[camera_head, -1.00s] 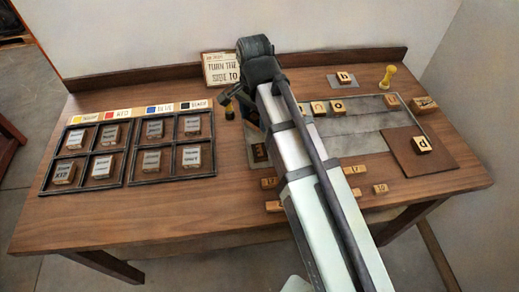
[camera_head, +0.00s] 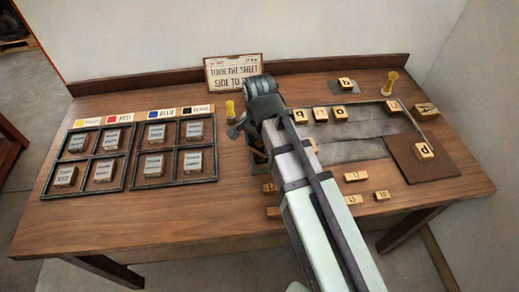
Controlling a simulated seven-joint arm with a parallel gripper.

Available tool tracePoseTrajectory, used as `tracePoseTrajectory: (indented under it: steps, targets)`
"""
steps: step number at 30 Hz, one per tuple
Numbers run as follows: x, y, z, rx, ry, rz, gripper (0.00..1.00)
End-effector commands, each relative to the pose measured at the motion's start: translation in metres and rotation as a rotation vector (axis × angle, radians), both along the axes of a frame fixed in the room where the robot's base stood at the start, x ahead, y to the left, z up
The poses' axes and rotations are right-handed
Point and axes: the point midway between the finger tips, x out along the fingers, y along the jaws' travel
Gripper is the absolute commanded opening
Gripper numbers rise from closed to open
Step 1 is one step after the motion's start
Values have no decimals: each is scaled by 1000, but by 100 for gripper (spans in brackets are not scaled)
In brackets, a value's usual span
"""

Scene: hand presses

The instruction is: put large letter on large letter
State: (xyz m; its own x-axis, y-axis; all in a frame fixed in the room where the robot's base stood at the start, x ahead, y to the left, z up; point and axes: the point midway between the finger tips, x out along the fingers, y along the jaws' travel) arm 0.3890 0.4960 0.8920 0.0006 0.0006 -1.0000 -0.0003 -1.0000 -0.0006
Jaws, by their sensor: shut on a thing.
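A larger wooden letter block (camera_head: 427,110) lies at the right end of the table, beside the grey plate (camera_head: 360,150). Small letter blocks stand along the plate's back edge, among them one block (camera_head: 320,114) and another (camera_head: 338,113). A block (camera_head: 424,150) sits on the brown square board (camera_head: 440,168). My gripper (camera_head: 238,127) is low over the table's middle, left of the plate. My wrist and arm hide most of it. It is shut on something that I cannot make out. A yellow peg-shaped piece (camera_head: 230,108) shows just behind it.
Two dark divided trays (camera_head: 125,160) with several labelled blocks fill the left side, with colour labels (camera_head: 145,116) behind. A sign (camera_head: 233,72) stands at the back. Another yellow piece (camera_head: 391,82) and a block on a small grey pad (camera_head: 345,85) are at back right.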

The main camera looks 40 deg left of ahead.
Motion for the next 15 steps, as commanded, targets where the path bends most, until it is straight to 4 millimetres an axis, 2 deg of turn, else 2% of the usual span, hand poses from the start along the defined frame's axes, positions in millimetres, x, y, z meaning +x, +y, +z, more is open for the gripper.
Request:
tracePoseTrajectory:
  steps: [7,15]
  targets:
    - [0,-1,-27,-2,1,0,33]
    - [0,0,-30,0,0,0,33]
